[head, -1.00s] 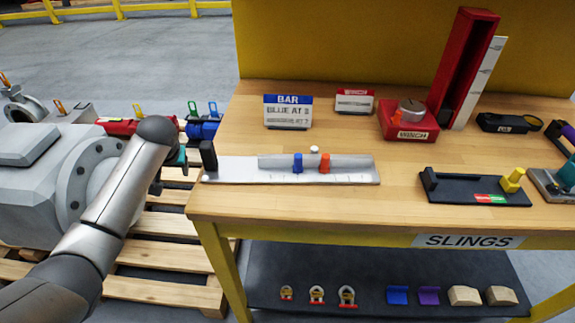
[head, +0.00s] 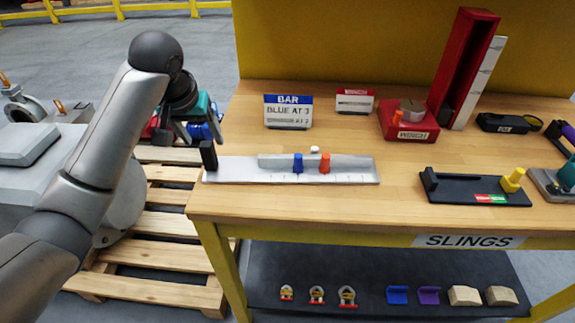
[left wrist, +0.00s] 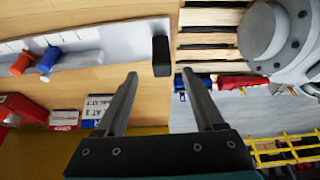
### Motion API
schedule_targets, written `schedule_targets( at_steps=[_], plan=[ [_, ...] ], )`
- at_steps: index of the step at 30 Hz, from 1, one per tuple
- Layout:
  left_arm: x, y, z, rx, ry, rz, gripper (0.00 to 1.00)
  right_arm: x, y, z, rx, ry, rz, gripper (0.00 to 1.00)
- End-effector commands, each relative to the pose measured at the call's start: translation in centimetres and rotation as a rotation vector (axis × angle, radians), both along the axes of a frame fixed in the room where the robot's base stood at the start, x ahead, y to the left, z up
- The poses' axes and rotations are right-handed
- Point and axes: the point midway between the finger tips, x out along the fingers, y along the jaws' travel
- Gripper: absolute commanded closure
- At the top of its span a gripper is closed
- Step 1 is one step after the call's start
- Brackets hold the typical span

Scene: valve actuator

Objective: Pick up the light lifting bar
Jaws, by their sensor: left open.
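The light lifting bar (head: 315,160) is a pale grey bar with a blue clip (head: 298,163) and an orange clip (head: 325,163). It lies along a white tray (head: 235,170) with a black end block (head: 208,155) on the bench. In the left wrist view, the bar's clipped part (left wrist: 52,50) is at the upper left. My left gripper (head: 200,136) is just off the bench's left edge, apart from the bar. In the left wrist view its two fingers (left wrist: 159,76) are spread and empty, below the black end block. My right gripper is not in view.
A BAR sign (head: 288,111) and a red winch block (head: 408,122) stand behind the tray. A red upright channel (head: 463,65) is at the back right. A black tray (head: 475,188) lies to the right. A wooden pallet (head: 165,230) is left of the bench.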

Motion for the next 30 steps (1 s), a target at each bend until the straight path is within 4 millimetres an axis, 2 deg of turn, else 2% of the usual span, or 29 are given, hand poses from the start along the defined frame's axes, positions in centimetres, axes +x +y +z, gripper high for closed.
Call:
schedule_targets(
  at_steps=[3,11,19,23,30],
  plan=[
    [0.7,0.1,-1.9,0.001,0.002,0.0,0.3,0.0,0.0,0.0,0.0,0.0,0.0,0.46],
    [1.6,0.2,-3.6,0.002,0.0,0.001,0.3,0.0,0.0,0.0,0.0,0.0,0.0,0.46],
    [3.1,0.5,-6.9,0.0,0.001,0.001,0.3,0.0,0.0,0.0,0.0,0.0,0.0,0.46],
    [3.4,0.5,-7.7,0.001,-0.001,0.0,0.3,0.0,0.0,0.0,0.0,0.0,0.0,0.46],
    [3.5,0.5,-7.8,0.001,-0.003,-0.001,0.3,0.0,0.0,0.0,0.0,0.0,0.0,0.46]
  ],
)
